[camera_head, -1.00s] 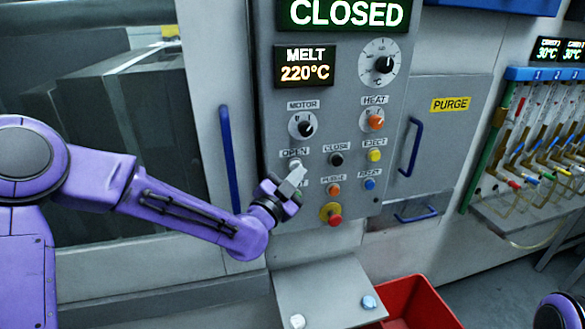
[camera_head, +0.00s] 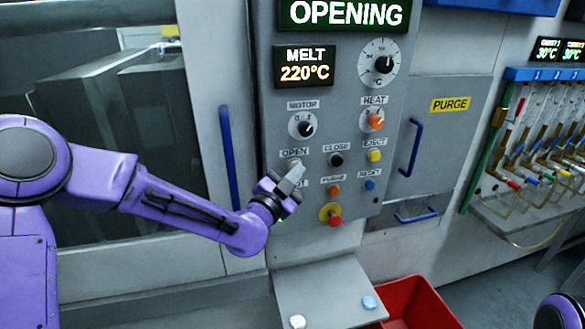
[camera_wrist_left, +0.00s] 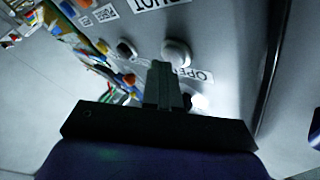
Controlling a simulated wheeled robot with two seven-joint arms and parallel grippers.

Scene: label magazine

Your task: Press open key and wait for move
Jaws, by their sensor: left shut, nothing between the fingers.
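The control panel (camera_head: 345,258) carries a display (camera_head: 342,12) that reads OPENING. The OPEN key is white and sits under the OPEN label (camera_head: 294,152), mostly behind the fingertips. My left gripper (camera_head: 297,170) is shut and empty, with its tips at or just beside that key; I cannot tell whether they touch. In the left wrist view the shut fingers (camera_wrist_left: 162,75) point at the panel beside the OPEN label (camera_wrist_left: 195,76), with a pale lit key (camera_wrist_left: 200,101) partly hidden by them. The black CLOSE key (camera_head: 336,159) is to the right. Of my right arm only a purple part shows.
The panel also has an orange PURGE key (camera_head: 333,190), a blue RESET key (camera_head: 370,185) and a red stop button (camera_head: 334,220). A blue door handle (camera_head: 229,158) is left of the panel. A shelf (camera_head: 325,290) and a red bin (camera_head: 425,305) are below.

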